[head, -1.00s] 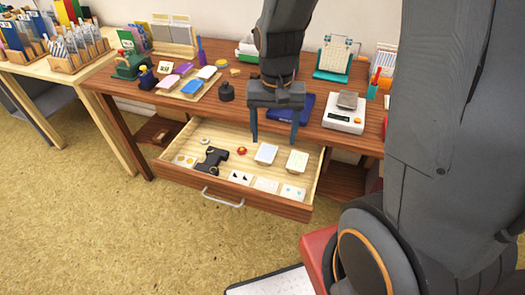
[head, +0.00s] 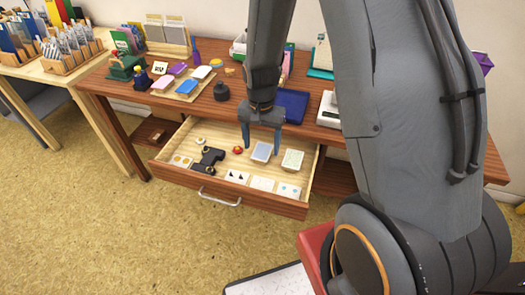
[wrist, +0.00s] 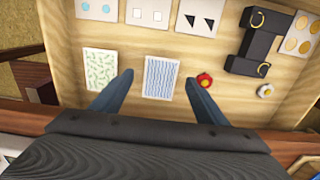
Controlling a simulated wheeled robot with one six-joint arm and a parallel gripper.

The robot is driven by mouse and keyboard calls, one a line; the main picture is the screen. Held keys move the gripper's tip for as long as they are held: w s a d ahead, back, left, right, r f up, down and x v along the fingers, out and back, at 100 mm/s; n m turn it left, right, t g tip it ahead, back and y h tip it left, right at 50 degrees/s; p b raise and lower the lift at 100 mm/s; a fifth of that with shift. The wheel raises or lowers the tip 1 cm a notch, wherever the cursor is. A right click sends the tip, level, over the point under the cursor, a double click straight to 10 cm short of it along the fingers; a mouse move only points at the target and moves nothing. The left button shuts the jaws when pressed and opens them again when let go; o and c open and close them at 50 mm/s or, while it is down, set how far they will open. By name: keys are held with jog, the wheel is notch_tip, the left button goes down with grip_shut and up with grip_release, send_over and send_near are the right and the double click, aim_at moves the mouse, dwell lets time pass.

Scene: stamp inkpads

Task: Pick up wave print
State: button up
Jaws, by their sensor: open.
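The wave print (head: 262,151), a small card or block with blue wavy lines on white, lies in the open drawer (head: 235,207). In the wrist view the wave print (wrist: 161,76) shows between my two blue fingers. My gripper (head: 262,148) is open above it, one finger on each side; in the wrist view my gripper (wrist: 159,77) is also open and empty. I cannot tell the exact height left between the fingertips and the print. A print with a green leafy pattern (wrist: 100,68) lies beside it, near one finger.
The desk top (head: 235,105) behind carries inkpads, a dark blue pad (head: 292,105) and a scale. The desk's front edge lies close behind the gripper.

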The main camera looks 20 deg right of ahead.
jog(key=shift+f, duration=0.75)
jog(key=shift+f, duration=0.25)
jog(key=c, duration=1.1)
